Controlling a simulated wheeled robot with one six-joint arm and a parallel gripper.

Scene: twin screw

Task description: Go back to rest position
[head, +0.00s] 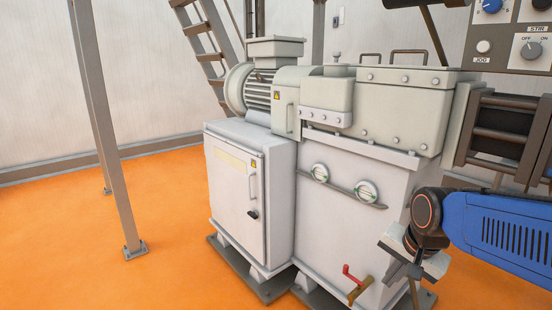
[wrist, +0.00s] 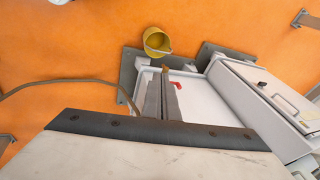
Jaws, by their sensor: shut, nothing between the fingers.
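My gripper (head: 394,279) is low at the right in the head view, at the end of my blue arm. It hangs to the right of the red-handled valve (head: 353,275) on the machine's front. In the wrist view my gripper (wrist: 165,73) shows as two dark fingers pressed together with nothing between them. The red handle (wrist: 177,85) shows just right of the fingers there; the picture does not make clear how far apart they are in depth.
A grey twin-screw machine (head: 345,215) with a side cabinet (head: 235,195) fills the middle. A control panel (head: 510,45) is at upper right. A yellow bucket (wrist: 156,42) stands on the orange floor. A steel post (head: 105,130) stands at left, with open floor around it.

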